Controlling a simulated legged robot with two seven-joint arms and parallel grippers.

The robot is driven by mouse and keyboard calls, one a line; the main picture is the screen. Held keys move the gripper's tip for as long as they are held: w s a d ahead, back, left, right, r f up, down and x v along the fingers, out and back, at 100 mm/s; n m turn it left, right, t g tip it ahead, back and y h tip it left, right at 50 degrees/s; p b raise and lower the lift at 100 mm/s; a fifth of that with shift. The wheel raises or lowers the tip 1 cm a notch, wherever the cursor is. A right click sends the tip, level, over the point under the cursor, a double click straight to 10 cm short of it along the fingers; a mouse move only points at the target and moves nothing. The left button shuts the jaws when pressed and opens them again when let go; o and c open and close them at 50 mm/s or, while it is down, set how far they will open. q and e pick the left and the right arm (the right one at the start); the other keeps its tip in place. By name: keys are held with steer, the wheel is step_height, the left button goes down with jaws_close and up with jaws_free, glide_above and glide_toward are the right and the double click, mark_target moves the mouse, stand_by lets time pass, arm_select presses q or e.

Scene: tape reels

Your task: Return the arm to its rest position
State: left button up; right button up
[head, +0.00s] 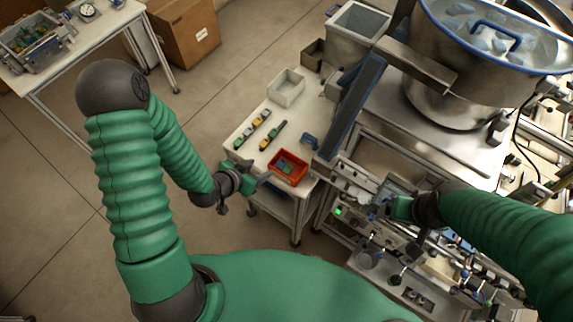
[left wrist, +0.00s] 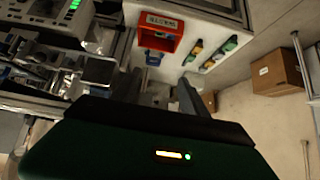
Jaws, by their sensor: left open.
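My left arm (head: 125,180) is green with black joints and comes in from the left in the head view. Its gripper (head: 262,180) is open beside the front left of the white table, just left of the red bin. In the left wrist view the two dark fingers (left wrist: 172,95) stand apart with nothing between them. My right arm (head: 515,220) reaches over the machine at the right. Its gripper (head: 380,203) is near the metal fixture, and its fingers are too small to read.
The white table (head: 238,138) holds a red bin (head: 288,167) with small parts, a white bin (head: 286,87) and several green and yellow parts (head: 258,125). A steel bowl feeder (head: 460,70) stands at the right. A cardboard box (head: 186,32) stands behind.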

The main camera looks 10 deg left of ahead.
arm_select(q)
step_height(320, 180, down, 10)
steer(key=s+a+n+g+y+b, duration=0.1)
steer(key=s+g+y+b, duration=0.15)
steer(key=b, duration=1.15)
steer(key=s+d+f+n+g+b, duration=0.2)
steer(key=s+b, duration=0.4)
steer(key=b, duration=0.4)
steer(key=shift+d+f+n+g+b, duration=0.25)
steer(key=shift+n+g+b, duration=0.1)
steer(key=shift+n+g, duration=0.35)
